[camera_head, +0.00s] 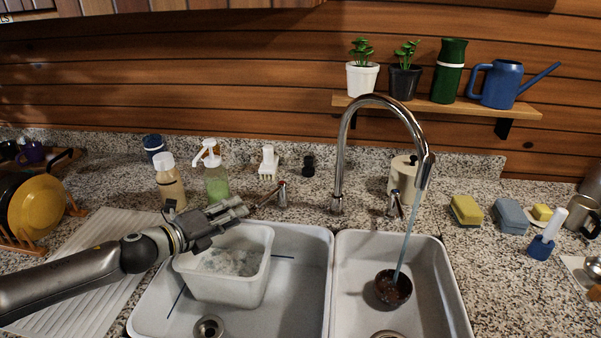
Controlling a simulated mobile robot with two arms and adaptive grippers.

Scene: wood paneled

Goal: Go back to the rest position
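My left arm comes in from the left edge. Its gripper (238,209) is above the back rim of a white tub (221,289) in the left sink basin. The fingers point right and lie close to each other, but I cannot tell whether they are open or shut. I see no object clearly held in them. The tub holds whitish, foamy contents. My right gripper is not in view.
A tall chrome faucet (345,150) runs water into a dark bowl (393,288) in the right basin (440,290). A soap pump bottle (217,187) and a cream bottle (170,188) stand behind the gripper. A dish rack with a yellow plate (38,207) is at left.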

